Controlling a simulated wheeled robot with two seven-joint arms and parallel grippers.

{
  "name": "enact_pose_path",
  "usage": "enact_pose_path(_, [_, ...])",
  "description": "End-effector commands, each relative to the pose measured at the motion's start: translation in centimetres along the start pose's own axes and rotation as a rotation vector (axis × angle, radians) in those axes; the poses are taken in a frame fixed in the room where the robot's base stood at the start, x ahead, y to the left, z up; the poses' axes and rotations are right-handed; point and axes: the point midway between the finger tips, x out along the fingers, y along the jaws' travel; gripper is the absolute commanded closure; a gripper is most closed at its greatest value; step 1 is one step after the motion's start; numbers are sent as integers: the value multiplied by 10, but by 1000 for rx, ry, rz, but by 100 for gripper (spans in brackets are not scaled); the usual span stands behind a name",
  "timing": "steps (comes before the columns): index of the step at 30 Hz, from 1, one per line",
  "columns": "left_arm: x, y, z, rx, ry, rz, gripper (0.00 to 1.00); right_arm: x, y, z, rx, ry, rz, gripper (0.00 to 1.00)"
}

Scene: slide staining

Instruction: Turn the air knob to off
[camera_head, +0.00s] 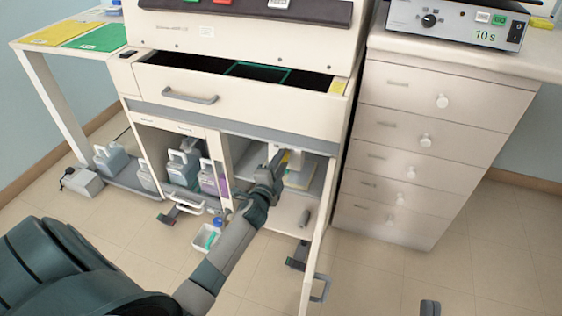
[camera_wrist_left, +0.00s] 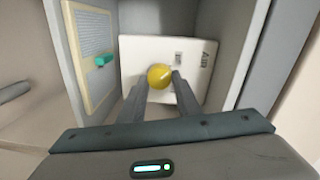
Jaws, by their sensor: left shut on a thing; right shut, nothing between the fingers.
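The air knob (camera_wrist_left: 160,76) is a round yellow knob on a white panel (camera_wrist_left: 140,48) marked AIR inside the open cabinet. In the left wrist view my left gripper (camera_wrist_left: 160,80) has its two fingers on either side of the knob, shut on it. In the head view the left gripper (camera_head: 276,160) reaches into the cabinet's right compartment, and the knob is mostly hidden there. A small marking beside the knob is too small to read. My right gripper (camera_head: 430,307) shows only partly at the bottom edge, shut and empty.
The cabinet walls (camera_wrist_left: 218,20) are close around the left gripper. Several bottles (camera_head: 184,165) stand in the left compartment. A drawer (camera_head: 230,95) is open above. The floor in front is mostly clear.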

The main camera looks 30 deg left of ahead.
Motion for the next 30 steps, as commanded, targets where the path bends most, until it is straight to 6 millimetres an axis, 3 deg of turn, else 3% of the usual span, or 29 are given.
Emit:
enact_pose_path(10, [0, 2, 0, -6, -2, 3, 92, 0, 1, 0, -1, -1, 0, 100])
enact_pose_path(11, [0, 2, 1, -6, -2, 3, 65, 0, 1, 0, -1, -1, 0, 100])
enact_pose_path(13, [0, 2, 0, -5, -2, 3, 51, 0, 1, 0, -1, -1, 0, 100])
enact_pose_path(23, [-1, 0, 0, -4, -1, 1, 51, 1, 1, -1, -1, 1, 0, 100])
enact_pose_path(30, [-14, 1, 0, -4, -1, 2, 51, 2, 2, 5, 0, -35, 3, 100])
